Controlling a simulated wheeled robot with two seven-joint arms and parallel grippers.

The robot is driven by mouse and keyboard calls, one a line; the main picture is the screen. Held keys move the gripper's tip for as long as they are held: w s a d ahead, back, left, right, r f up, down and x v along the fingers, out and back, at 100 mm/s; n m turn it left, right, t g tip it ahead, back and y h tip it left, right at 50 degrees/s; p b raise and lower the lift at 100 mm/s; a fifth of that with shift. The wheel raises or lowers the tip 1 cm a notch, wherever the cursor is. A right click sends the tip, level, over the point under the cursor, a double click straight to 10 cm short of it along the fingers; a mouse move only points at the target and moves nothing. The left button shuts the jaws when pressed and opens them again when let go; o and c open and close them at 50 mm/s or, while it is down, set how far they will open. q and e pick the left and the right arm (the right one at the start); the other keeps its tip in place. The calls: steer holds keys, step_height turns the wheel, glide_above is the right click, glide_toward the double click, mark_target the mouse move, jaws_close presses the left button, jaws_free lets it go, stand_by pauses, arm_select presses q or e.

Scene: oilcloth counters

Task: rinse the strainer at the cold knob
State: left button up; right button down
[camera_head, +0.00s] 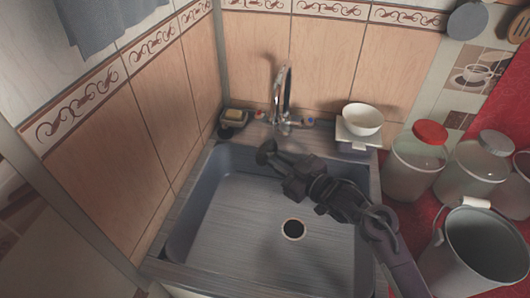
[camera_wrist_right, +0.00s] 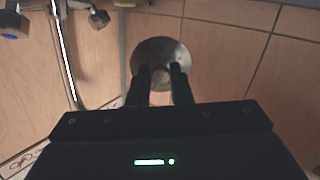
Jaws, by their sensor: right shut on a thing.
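The strainer (camera_wrist_right: 150,55) is a round metal piece in the right wrist view. My right gripper (camera_wrist_right: 160,75) is shut on it. In the head view the gripper (camera_head: 277,160) is over the back part of the sink, with the dark round strainer (camera_head: 265,149) at its tip, below and a little left of the tap. The chrome tap (camera_head: 283,95) stands at the sink's back edge. A blue-marked knob (camera_head: 310,121) is on its right side and also shows in the right wrist view (camera_wrist_right: 13,22). My left gripper is out of view.
The grey sink basin (camera_head: 225,235) has a dark drain hole (camera_head: 293,229). A soap dish with a sponge (camera_head: 235,115) is at the back left corner. A white bowl (camera_head: 362,119) on a stand, jars (camera_head: 418,150) and a bucket (camera_head: 470,250) are on the right.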

steer(key=shift+d, duration=0.25)
steer(key=shift+a, duration=0.2)
steer(key=shift+s+a, duration=0.1)
steer(key=shift+a, duration=0.3)
steer(key=shift+d, duration=0.1)
steer(key=shift+d+p, duration=0.4)
steer(key=shift+d, duration=0.1)
steer(key=s+d+p, duration=0.1)
steer(key=s+p, duration=0.3)
steer(key=s, duration=0.3)
steer(key=shift+s+d, duration=0.2)
steer(key=shift+s, duration=0.15)
stand_by(0.3)
stand_by(1.1)
